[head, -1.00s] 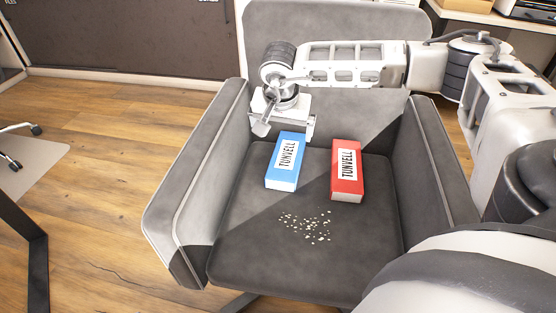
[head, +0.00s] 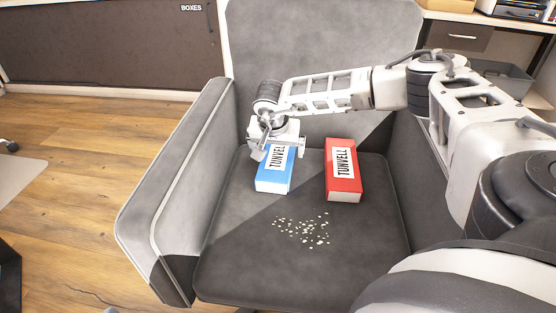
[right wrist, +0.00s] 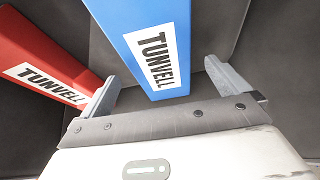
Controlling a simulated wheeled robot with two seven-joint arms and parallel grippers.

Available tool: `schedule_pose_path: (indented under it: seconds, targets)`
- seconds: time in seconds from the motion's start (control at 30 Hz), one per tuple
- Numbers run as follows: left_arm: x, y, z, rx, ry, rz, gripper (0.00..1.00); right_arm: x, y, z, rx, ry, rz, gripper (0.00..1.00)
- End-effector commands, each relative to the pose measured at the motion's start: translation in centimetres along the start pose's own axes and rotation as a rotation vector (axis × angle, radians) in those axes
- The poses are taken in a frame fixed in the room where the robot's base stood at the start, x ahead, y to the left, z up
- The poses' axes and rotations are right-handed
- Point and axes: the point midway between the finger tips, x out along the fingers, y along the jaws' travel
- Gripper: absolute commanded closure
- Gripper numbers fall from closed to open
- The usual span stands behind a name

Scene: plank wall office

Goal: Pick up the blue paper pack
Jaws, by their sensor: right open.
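The blue paper pack (head: 273,176) lies on the seat of a grey armchair, its white label reading TUNVELL. In the head view my right gripper (head: 277,152) is over its far end and hides part of the label. In the right wrist view the blue pack (right wrist: 152,45) shows between and beyond the two fingers of my open right gripper (right wrist: 165,85); the jaws hold nothing. Whether the fingers are above the pack's top or beside its sides is hard to tell. My left gripper is not in view.
A red pack (head: 343,172) with the same label lies to the right on the seat; it also shows at the left of the right wrist view (right wrist: 40,55). Pale crumbs (head: 303,228) lie in front. The armchair's armrests (head: 185,180) rise on both sides.

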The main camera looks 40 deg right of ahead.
Motion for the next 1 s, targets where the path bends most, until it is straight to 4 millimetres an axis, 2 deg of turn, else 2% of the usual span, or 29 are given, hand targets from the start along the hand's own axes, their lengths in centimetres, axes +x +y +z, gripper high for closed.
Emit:
schedule_pose_path:
  seconds: [0.07, 0.23, 0.33, 0.57, 0.8, 1.0]
  targets:
    - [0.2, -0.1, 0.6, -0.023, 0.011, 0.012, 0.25, 1.6, 0.0, 0.1, 0.001, 0.001, 0.001, 0.0]
    - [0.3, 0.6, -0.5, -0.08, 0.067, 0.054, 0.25, 4.0, 0.0, 0.1, 0.001, 0.0, 0.001, 0.0]
    - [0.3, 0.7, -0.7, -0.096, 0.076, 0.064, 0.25, 4.6, 0.0, 0.0, 0.002, 0.0, 0.001, 0.0]
    - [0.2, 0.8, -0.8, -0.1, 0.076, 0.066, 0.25, 4.6, 0.1, 0.0, 0.002, -0.001, 0.001, 0.0]
    - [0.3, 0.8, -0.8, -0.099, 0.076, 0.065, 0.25, 4.6, 0.1, 0.0, 0.002, -0.001, 0.001, 0.6]
    - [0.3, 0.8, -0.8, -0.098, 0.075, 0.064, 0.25, 4.5, 0.0, -0.1, 0.003, 0.001, -0.001, 0.6]
